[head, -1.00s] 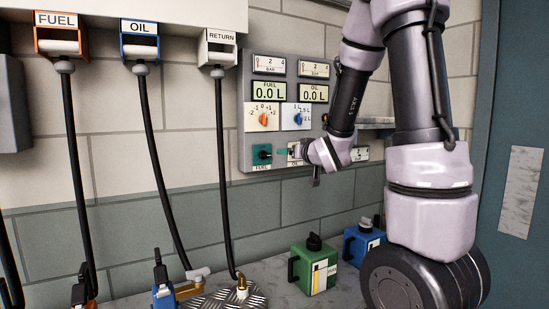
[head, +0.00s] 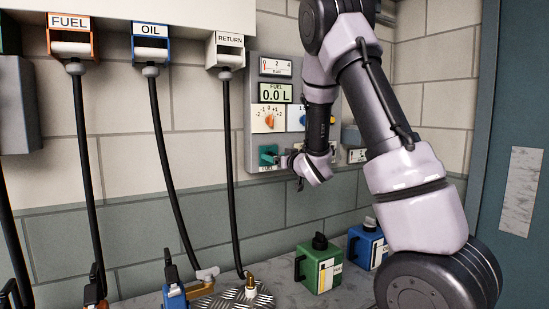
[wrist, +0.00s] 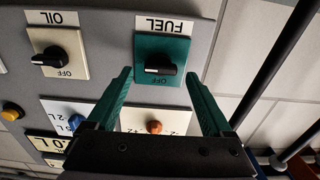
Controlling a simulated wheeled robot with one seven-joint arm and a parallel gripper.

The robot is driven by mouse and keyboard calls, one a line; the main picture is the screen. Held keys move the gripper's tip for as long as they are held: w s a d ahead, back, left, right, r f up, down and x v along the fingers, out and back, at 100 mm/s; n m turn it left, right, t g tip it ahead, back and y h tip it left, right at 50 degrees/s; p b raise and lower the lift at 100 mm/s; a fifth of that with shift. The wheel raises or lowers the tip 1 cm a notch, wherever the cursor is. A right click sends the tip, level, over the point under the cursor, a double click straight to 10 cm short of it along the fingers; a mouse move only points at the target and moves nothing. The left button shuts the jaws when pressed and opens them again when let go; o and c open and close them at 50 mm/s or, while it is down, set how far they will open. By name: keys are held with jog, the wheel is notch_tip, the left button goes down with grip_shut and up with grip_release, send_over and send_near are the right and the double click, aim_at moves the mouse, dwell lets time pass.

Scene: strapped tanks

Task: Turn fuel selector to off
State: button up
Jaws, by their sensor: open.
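The fuel selector is a black knob (wrist: 163,66) on a green plate (wrist: 178,47) marked FUEL, upside down in the wrist view. In the head view the green selector (head: 268,154) is low on the panel. My gripper (wrist: 159,74) is open, its two green fingers to either side of the knob in the picture; contact cannot be told. In the head view my gripper (head: 288,161) is just right of the selector.
The oil selector (wrist: 52,58) on a cream plate is beside the fuel one. An orange dial (wrist: 154,127) and a blue dial (wrist: 76,122) lie nearby. Black hoses hang left of the panel (head: 252,110). Green (head: 320,266) and blue (head: 366,245) cans stand below.

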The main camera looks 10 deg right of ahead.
jog(key=shift+w+a, duration=0.25)
jog(key=shift+w, duration=0.3)
grip_shut()
